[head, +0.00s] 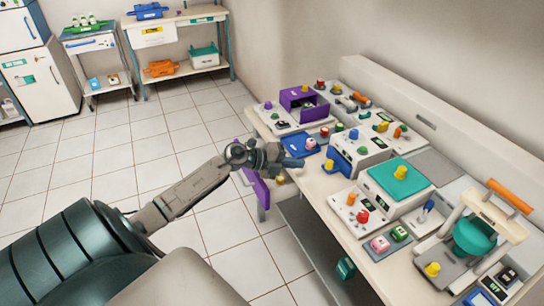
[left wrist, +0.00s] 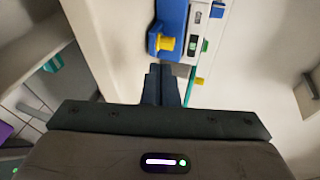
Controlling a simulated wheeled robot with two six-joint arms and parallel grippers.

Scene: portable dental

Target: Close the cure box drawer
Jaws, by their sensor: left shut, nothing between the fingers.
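My left gripper (head: 298,162) is shut and empty, above the table's near edge. In the left wrist view its fingertips (left wrist: 162,70) are together, just short of a yellow knob (left wrist: 166,43) on a blue front (left wrist: 172,20). In the head view a white box (head: 362,148) has this blue front (head: 338,160) with the yellow knob (head: 329,165), facing my gripper. It appears to be the cure box with its drawer, but I cannot read a label. I cannot tell how far the drawer stands out, or whether the fingertips touch the knob. My right gripper is not in view.
A blue tray (head: 299,146) lies just behind the gripper. A white box with a teal top (head: 400,176) and a panel with coloured knobs (head: 354,208) stand to the right. A purple part (head: 258,188) hangs at the table's edge.

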